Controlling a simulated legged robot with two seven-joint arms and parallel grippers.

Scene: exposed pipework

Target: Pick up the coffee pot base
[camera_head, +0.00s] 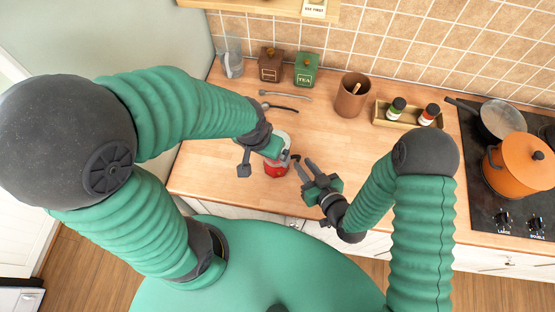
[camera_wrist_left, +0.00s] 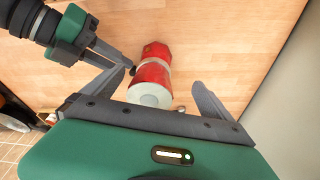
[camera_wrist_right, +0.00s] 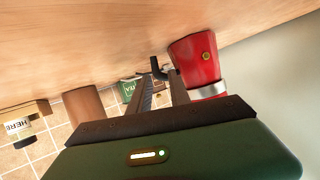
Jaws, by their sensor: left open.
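A red coffee pot (camera_head: 276,170) with a pale top and silver band stands on the wooden counter, partly hidden by my left gripper (camera_head: 264,160). In the left wrist view, the pot (camera_wrist_left: 154,75) lies between the open left fingers, with gaps on both sides. In the right wrist view, its red base (camera_wrist_right: 196,62) shows a gold valve. A dark handle (camera_wrist_right: 157,67) juts out beside it. My right gripper (camera_head: 305,168) is open with a narrow gap, its tips close to the handle; I cannot tell whether they touch it.
Brown (camera_head: 270,64) and green (camera_head: 305,69) canisters and a glass jug (camera_head: 232,58) stand at the back. A brown cup (camera_head: 351,95) and spice tray (camera_head: 407,115) are further right. An orange pot (camera_head: 520,162) sits on the black stove. Dark utensils lie behind the coffee pot.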

